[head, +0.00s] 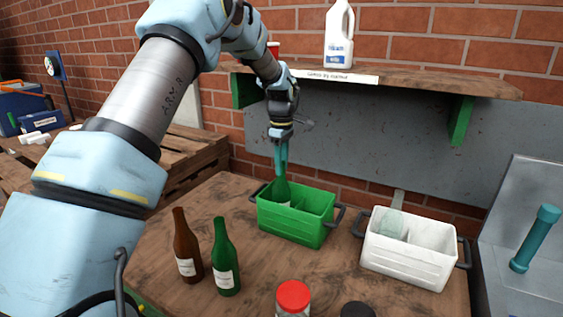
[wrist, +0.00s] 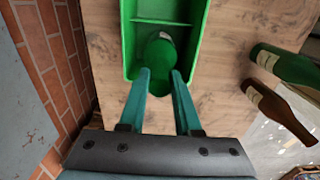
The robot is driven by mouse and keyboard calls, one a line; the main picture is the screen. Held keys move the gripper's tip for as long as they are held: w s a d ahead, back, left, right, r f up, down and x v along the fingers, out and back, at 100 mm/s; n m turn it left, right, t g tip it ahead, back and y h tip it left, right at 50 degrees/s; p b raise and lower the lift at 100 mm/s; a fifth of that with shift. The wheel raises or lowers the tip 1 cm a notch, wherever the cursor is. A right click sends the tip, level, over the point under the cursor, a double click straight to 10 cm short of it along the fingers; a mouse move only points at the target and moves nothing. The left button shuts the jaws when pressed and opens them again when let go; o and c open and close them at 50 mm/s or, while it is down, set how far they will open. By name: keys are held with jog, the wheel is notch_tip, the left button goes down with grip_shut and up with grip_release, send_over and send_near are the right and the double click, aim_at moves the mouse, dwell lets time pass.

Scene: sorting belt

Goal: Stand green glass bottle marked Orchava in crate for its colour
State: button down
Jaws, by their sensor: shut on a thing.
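My gripper (head: 281,160) points down over the green crate (head: 300,232) and is shut on a green glass bottle (head: 281,190). The bottle is upright, its lower part inside the crate's left compartment and hidden by the front wall. Whether its base touches the crate floor cannot be told. In the wrist view my fingers (wrist: 159,75) close on the bottle (wrist: 160,52) beside the crate's divider. Another green bottle (head: 225,260) with a pale label stands on the table. No bottle label can be read.
A brown bottle (head: 186,248) stands left of the free green one. A white crate (head: 410,262), with a pale clear thing in it, stands to the right. A red-lidded jar (head: 293,297) and a dark lid (head: 357,309) are at the front. A shelf (head: 440,80) overhangs behind.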

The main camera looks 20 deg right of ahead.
jog(key=shift+f, duration=0.15)
jog(key=c, duration=0.6)
grip_release()
notch_tip(320, 180, up, 12)
jog(key=b, duration=0.3)
